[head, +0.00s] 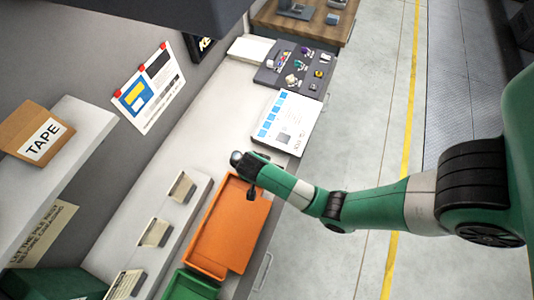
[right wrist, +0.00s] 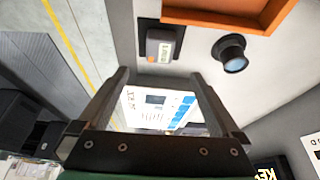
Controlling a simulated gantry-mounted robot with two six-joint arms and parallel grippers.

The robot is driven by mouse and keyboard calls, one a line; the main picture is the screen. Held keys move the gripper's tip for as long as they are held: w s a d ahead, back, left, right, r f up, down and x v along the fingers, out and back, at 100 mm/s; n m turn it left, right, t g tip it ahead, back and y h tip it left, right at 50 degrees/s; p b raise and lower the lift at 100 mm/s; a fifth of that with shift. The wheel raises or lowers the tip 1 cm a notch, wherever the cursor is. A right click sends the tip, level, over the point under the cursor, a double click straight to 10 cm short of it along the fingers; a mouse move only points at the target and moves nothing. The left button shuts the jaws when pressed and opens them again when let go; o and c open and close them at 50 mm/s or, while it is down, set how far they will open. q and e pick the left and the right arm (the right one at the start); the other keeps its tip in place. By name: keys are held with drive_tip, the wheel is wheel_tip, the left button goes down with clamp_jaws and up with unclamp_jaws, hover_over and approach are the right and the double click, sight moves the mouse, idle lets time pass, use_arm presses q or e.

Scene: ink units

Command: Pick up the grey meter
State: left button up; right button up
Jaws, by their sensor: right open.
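The grey meter (right wrist: 161,46) has a small pale display and lies on a dark square base beside the orange tray, in the right wrist view. My right gripper (right wrist: 158,76) is open and empty. Its fingertips are apart from the meter, which shows just beyond the gap between them. In the head view my right gripper (head: 248,172) hangs over the bench at the far end of the orange tray (head: 228,222); I cannot make out the meter there, and the gripper may hide it. My left gripper is not in view.
A black round lens-like part (right wrist: 230,53) stands close beside the meter. A printed sheet (head: 282,122) and a grey tray of small parts (head: 296,68) lie farther along the bench. A pale ledge with card holders (head: 155,232) runs beside the orange tray.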

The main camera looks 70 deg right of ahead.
drive_tip(key=b+x, duration=0.1)
drive_tip(key=x, duration=0.4)
drive_tip(key=shift+s+f, duration=0.1)
drive_tip(key=shift+d+f+b, duration=0.2)
drive_tip(key=shift+f+b, duration=0.15)
drive_tip(key=shift+f, duration=0.05)
drive_tip(key=b+x, duration=0.1)
drive_tip(key=x, duration=0.3)
drive_tip(key=shift+a+f+b, duration=0.15)
drive_tip(key=shift+f+b, duration=0.05)
drive_tip(key=shift+b, duration=0.2)
drive_tip(key=shift+d+f, duration=0.25)
drive_tip(key=shift+f, duration=0.15)
